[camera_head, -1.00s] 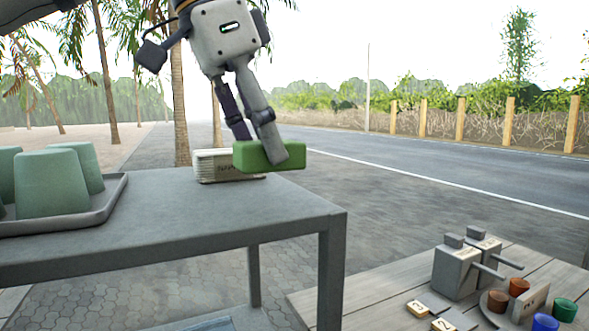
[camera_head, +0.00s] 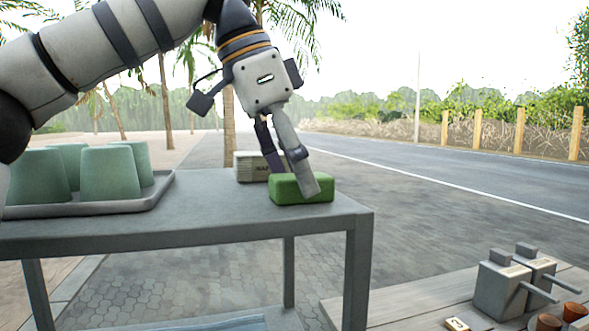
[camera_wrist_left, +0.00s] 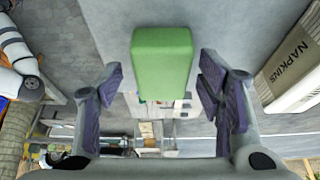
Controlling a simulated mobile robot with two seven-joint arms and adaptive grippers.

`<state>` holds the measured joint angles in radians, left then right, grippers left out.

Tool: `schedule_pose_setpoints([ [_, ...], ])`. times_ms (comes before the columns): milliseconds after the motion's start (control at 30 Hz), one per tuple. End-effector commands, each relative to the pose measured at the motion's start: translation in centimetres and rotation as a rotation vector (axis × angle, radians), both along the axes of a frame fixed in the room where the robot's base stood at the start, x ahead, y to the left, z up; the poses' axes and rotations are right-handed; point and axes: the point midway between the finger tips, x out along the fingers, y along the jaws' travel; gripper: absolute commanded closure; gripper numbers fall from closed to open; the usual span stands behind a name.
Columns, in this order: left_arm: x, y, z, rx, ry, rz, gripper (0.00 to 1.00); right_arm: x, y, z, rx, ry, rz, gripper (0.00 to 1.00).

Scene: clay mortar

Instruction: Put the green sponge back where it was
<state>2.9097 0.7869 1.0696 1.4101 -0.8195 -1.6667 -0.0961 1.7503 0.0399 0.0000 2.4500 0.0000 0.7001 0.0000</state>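The green sponge (camera_head: 300,190) rests on the grey table (camera_head: 220,215) near its right end, in front of the napkin box. My left gripper (camera_head: 293,180) points down over it, with one finger in front of the sponge and the other partly hidden behind. In the left wrist view the sponge (camera_wrist_left: 162,60) lies between the two fingers (camera_wrist_left: 160,78), with a visible gap on each side. The left gripper is open. My right gripper is not in view.
The napkin box (camera_head: 252,167) stands just behind the sponge; it also shows in the left wrist view (camera_wrist_left: 295,65). A grey tray (camera_head: 95,208) with several green cups (camera_head: 110,173) fills the table's left part. A lower wooden table (camera_head: 400,312) with grey blocks (camera_head: 505,285) is at bottom right.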

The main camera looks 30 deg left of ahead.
Motion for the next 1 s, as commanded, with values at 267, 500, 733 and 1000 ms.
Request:
schedule_pose_setpoints([
  [267,-0.7,0.5,2.3,0.000,-0.008,0.003,0.39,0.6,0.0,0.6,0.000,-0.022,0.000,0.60],
  [500,-2.7,2.0,8.4,0.000,-0.013,0.005,0.39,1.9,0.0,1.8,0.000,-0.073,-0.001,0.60],
  [733,-3.3,2.9,10.8,0.000,0.000,0.002,0.39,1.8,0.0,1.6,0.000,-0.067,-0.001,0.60],
  [1000,-3.5,3.0,11.2,0.000,-0.001,-0.001,0.39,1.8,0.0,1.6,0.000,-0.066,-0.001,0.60],
])
